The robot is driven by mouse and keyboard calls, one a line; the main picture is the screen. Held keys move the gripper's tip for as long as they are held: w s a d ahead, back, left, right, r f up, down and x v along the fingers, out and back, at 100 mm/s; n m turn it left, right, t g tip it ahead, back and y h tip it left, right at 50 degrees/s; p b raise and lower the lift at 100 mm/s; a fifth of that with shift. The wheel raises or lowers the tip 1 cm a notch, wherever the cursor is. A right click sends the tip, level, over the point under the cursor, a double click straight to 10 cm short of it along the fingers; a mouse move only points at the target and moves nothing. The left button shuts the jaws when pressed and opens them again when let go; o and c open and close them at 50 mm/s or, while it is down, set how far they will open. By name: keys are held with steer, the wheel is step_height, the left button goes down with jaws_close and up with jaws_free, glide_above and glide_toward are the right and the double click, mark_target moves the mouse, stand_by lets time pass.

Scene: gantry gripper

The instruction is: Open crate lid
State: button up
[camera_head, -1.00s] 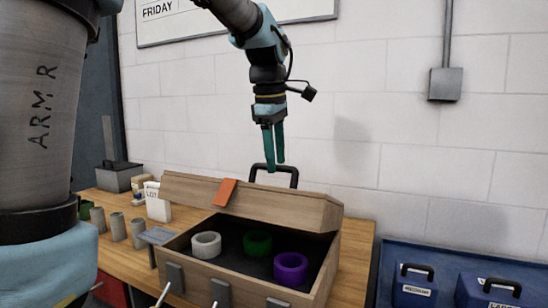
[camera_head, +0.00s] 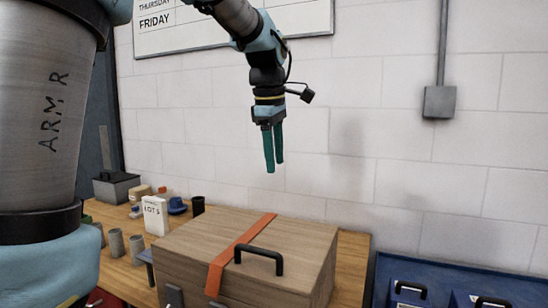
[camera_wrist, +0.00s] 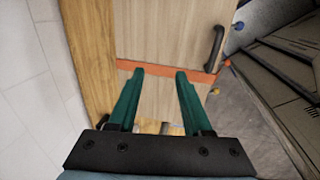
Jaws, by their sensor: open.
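The wooden crate's lid (camera_head: 195,240) lies flat and shut over the crate, and the inside is hidden. An orange strap (camera_head: 240,246) runs across the lid. A black handle (camera_head: 258,255) stands on the lid's top. My gripper (camera_head: 270,170) points down above the lid's far side, with clear air below it. It is open and empty. In the wrist view, the green fingers (camera_wrist: 160,72) are apart over the lid (camera_wrist: 155,35), with the strap (camera_wrist: 205,77) just beyond the tips and the handle (camera_wrist: 213,48) to the right.
A white lot card (camera_head: 155,216), grey cylinders (camera_head: 116,243) and a blue item (camera_head: 177,205) stand on the wooden bench (camera_head: 350,260) left of the crate. Blue cases with black handles (camera_head: 410,288) sit at lower right. A white block wall (camera_head: 400,150) rises behind.

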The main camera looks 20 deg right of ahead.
step_height(320, 180, up, 6)
steer(key=w+d+p, duration=0.1)
steer(key=p, duration=0.1)
steer(key=shift+r, duration=0.15)
stand_by(0.5)
stand_by(0.4)
